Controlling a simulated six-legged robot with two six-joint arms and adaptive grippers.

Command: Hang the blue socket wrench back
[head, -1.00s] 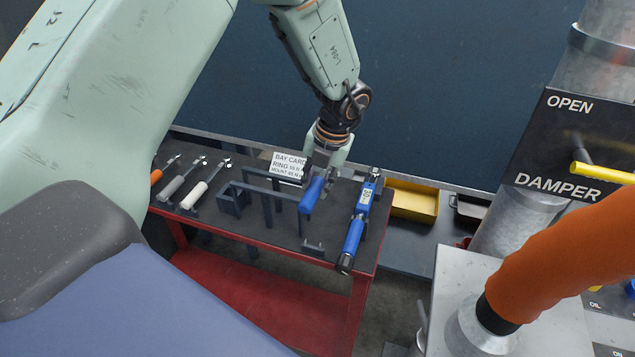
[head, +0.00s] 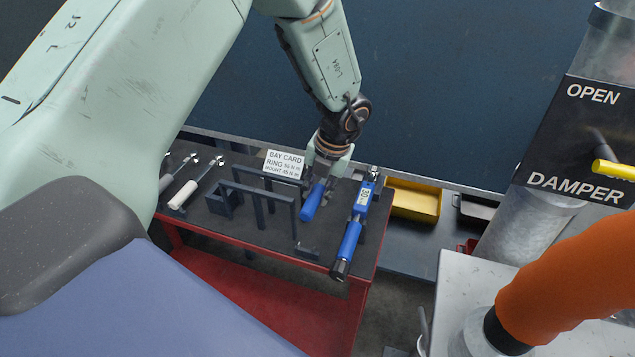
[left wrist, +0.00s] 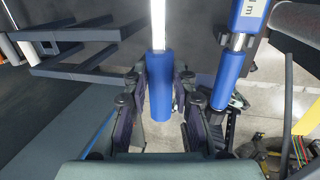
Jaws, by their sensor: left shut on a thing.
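The blue socket wrench (head: 312,203) is at the right end of the dark rack on the bench, its blue handle pointing toward the camera. My left gripper (head: 321,178) is shut on it from above and behind. In the left wrist view the wrench's blue handle (left wrist: 160,88) and bright shaft run between the two fingers of my left gripper (left wrist: 161,100). The wrench's head is outside the wrist view and hidden by the gripper in the head view. The dark rack (head: 262,190) has raised bars and low posts. My right gripper is not seen.
A blue torque wrench with a display (head: 351,235) lies close to the right. White-handled (head: 183,196) and grey-handled wrenches lie left. A bay card (head: 284,163) stands behind the rack. A yellow bin (head: 415,203) is right of the bench. An orange pipe (head: 570,280) fills the lower right.

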